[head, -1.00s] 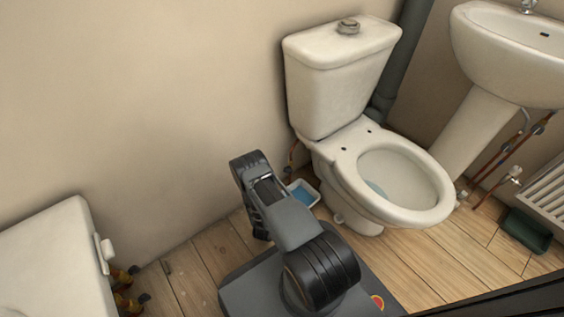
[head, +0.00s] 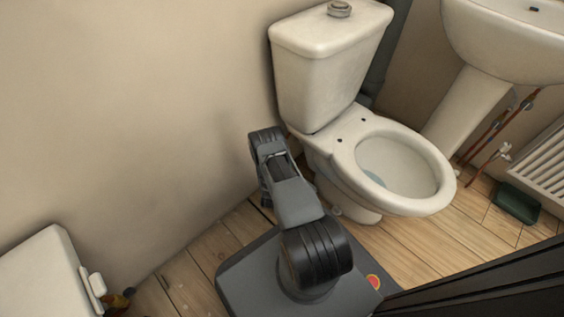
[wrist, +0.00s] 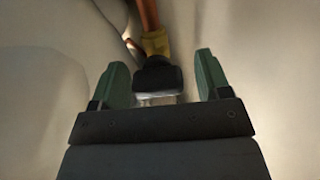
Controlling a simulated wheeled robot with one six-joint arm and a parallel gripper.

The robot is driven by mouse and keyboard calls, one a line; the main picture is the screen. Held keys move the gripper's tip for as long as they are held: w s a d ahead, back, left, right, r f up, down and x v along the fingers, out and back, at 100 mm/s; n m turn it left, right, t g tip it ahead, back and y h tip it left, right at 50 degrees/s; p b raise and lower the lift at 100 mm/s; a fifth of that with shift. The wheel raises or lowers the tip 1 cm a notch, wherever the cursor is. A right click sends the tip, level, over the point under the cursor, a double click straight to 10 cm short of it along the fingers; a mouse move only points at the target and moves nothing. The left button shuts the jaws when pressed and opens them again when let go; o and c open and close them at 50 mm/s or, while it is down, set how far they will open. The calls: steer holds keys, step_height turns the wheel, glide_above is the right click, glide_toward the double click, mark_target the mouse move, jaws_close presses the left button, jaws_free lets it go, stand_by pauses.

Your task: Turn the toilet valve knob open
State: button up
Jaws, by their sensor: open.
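In the wrist view, a black valve knob (wrist: 157,75) sits between the two green fingers of my gripper (wrist: 162,72). The gripper is open, with a gap on both sides of the knob. Behind the knob is a brass fitting (wrist: 155,42) on a copper pipe (wrist: 147,14). In the head view, the white toilet (head: 340,150) stands against the wall, and my arm reaches to its left side. The knob and my fingers are hidden there behind my arm.
Pale surfaces lie close on both sides of the fingers in the wrist view. A white sink pedestal (head: 468,115), a green tray (head: 516,203) and a radiator (head: 540,160) stand at right. A white unit (head: 40,272) is at lower left. Wooden floor (head: 190,270) lies between.

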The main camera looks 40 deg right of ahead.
steer(key=shift+w+d, duration=0.25)
steer(key=shift+d, duration=0.1)
steer(key=c, duration=0.9)
steer(key=shift+n, duration=0.7)
steer(key=o, duration=0.9)
